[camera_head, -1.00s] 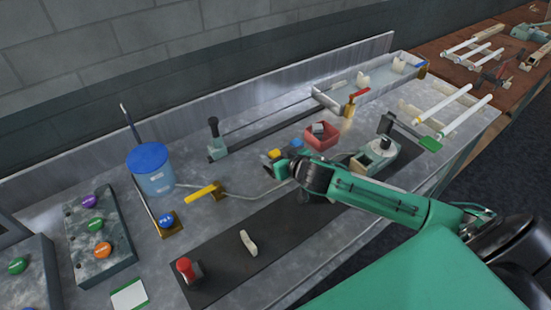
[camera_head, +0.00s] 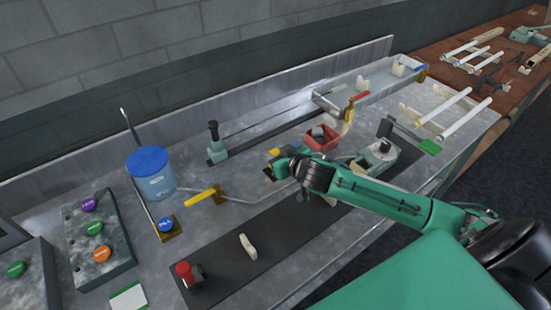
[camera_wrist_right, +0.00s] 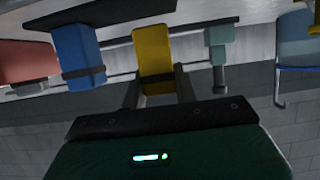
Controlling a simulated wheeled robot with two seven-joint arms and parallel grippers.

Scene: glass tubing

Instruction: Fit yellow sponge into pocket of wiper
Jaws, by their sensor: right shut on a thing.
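The yellow sponge (camera_wrist_right: 153,58) is a block between the two fingers of my right gripper (camera_wrist_right: 157,85) in the right wrist view. The gripper is shut on it. In the head view my right gripper (camera_head: 284,167) is low over the bench, and only a small yellow patch (camera_head: 275,152) shows beside it. The fingertips are largely hidden there by the wrist. I cannot tell for sure which thing is the wiper or where its pocket is. My left gripper is not in view.
A blue block (camera_wrist_right: 78,55) stands beside the sponge, with a red bin (camera_head: 321,137) close behind. A teal-based clamp (camera_head: 214,145), a yellow-handled tool (camera_head: 203,195) and a blue-lidded tub (camera_head: 150,172) are to the left. The dark mat (camera_head: 215,270) has clear room.

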